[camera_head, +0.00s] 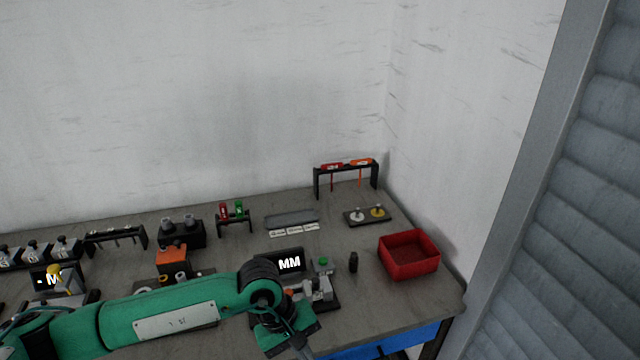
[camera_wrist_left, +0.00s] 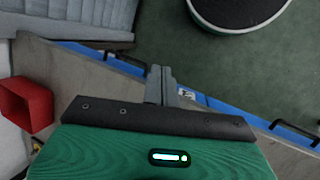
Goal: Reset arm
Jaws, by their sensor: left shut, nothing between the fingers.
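My left arm, green with black joints, reaches in from the left across the front of the bench (camera_head: 400,305) in the head view. Its gripper (camera_head: 303,347) points down at the bench's front edge, partly cut off by the bottom of the picture. In the left wrist view the grey fingers (camera_wrist_left: 160,84) are together with nothing between them, over the bench edge and the blue front. My right gripper is in neither view.
A red bin (camera_head: 409,255) stands at the bench's right end, with a small black cylinder (camera_head: 353,262) beside it. A device with an "MM" display (camera_head: 289,263) sits just behind my left wrist. Racks and fixtures line the back. A wall closes the right side.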

